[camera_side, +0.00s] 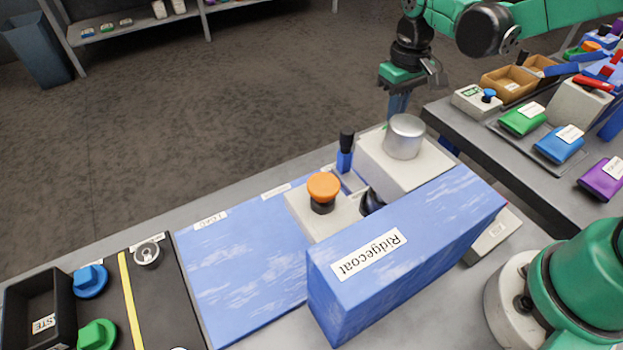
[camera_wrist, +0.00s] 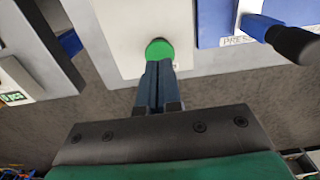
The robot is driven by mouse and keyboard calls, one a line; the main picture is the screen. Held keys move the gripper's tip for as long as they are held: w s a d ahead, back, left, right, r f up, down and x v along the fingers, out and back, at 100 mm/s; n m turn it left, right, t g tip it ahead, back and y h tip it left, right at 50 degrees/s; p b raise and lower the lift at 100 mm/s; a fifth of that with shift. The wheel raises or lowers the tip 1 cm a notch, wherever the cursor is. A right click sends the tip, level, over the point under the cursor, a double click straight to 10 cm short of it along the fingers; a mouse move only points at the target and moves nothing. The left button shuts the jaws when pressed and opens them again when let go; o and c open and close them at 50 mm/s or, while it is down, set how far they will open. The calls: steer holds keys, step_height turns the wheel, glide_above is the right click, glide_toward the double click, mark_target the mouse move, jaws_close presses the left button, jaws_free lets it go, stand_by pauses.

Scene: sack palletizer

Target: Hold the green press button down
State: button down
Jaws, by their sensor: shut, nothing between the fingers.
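The green press button (camera_wrist: 158,46) shows in the wrist view as a round cap on a white housing (camera_wrist: 118,30). My gripper (camera_wrist: 158,66) is shut and empty, its two dark blue fingers side by side. Their tips overlap the button's near edge in that view; I cannot tell whether they touch it or whether it is pressed in. In the side view my gripper (camera_side: 397,116) points down behind the white housing (camera_side: 375,158) that carries a metal cylinder (camera_side: 405,137). I cannot make out the green button in the side view.
A black-handled blue lever (camera_wrist: 285,38) stands right of the button in the wrist view. In the side view, an orange knob (camera_side: 323,187) and a large blue Ridgecoat sack (camera_side: 405,255) are nearer. A second table (camera_side: 450,125) with colored packs lies at the right.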

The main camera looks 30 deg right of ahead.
steer(key=shift+f, duration=1.3)
stand_by(0.9)
steer(key=shift+r, duration=3.55)
steer(key=shift+s+r, duration=0.25)
steer(key=shift+s, duration=0.05)
steer(key=s+a+r+t, duration=0.1)
steer(key=s+t, duration=0.6)
steer(key=shift+a, duration=0.25)
